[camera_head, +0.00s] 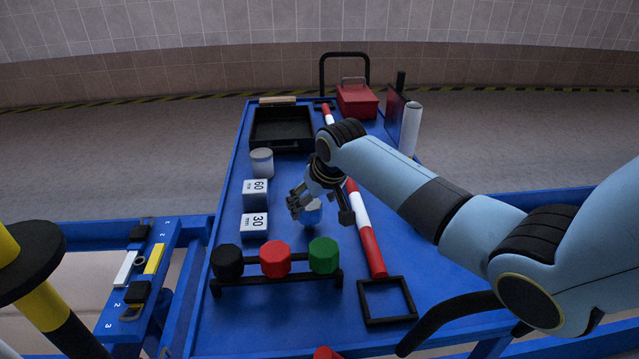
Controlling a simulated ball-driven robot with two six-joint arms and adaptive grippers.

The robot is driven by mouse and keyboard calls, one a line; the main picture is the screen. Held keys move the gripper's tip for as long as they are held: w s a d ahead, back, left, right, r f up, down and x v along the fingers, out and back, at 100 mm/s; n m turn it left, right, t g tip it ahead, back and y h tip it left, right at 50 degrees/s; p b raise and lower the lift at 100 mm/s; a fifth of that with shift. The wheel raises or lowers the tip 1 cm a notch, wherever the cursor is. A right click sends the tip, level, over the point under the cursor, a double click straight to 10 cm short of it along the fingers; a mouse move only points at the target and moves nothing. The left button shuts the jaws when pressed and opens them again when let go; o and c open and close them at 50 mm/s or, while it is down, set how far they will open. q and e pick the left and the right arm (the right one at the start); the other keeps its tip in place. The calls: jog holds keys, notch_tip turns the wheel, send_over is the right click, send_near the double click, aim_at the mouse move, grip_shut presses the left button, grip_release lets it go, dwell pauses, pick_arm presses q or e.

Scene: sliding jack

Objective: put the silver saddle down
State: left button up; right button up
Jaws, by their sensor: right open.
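A small round silver-blue piece (311,214), which looks like the silver saddle, is on the blue table top (225,300) in the middle of the picture. My right gripper (319,208) is above and around it, with its fingers spread and pointing down. The gripper partly hides the piece, so I cannot tell whether a finger touches it. My left gripper is not in view.
A rack with black, red and green knobs (275,258) stands in front. White blocks marked 60 (255,193) and 30 (254,224) and a white-lidded jar (261,162) stand left. A red-and-white bar (368,236) lies right. A black tray (282,130) is farther back.

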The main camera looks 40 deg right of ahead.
jog(key=p+v, duration=0.2)
jog(key=v, duration=0.7)
jog(key=shift+d, duration=0.1)
